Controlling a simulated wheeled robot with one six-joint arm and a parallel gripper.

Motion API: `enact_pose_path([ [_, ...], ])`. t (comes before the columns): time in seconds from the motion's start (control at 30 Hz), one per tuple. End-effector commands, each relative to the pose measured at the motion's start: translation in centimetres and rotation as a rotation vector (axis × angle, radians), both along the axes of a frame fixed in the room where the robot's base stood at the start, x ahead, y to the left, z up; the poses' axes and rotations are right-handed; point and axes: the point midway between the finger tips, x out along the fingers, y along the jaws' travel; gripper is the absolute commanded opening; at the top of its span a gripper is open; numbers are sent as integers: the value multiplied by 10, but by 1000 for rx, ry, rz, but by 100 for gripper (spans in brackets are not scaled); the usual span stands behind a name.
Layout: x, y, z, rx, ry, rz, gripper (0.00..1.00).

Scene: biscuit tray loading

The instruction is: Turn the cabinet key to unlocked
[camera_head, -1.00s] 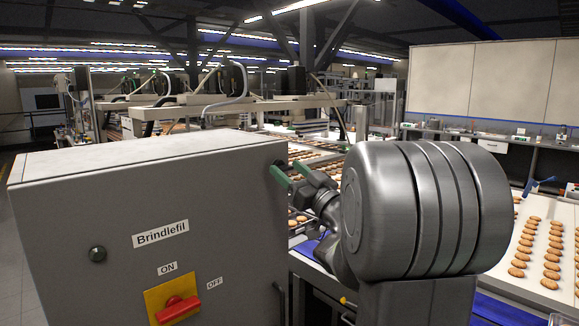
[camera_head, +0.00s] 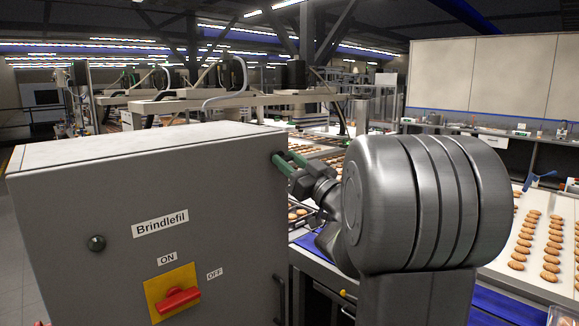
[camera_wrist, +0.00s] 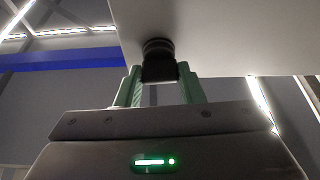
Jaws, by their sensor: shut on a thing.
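The grey cabinet (camera_head: 70,200), labelled "Brindlefil", stands at the left in the head view. My gripper (camera_head: 281,163) reaches its right side face with green fingers. In the wrist view, my gripper (camera_wrist: 158,78) is shut on a black key (camera_wrist: 158,68), with one green finger on each side. The key sits on a round black collar on the pale cabinet face (camera_wrist: 230,35). No key shows in the head view, and I cannot read its turned position. A round lamp (camera_head: 96,243) on the cabinet front looks dark green.
A red switch handle (camera_head: 178,299) on a yellow plate sits low on the cabinet front, between ON and OFF labels. A dark door handle (camera_head: 279,298) is at the cabinet's right edge. A biscuit tray (camera_head: 497,262) lies at the right.

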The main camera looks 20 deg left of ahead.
Motion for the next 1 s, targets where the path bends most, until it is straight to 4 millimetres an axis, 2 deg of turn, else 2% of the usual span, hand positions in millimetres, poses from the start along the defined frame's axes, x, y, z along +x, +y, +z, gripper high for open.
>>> enact_pose_path([
  [0.23, 1, -1, -6, -68, -170, -3, 12],
  [1.0, 3, -2, 0, -349, -844, -1, 12],
])
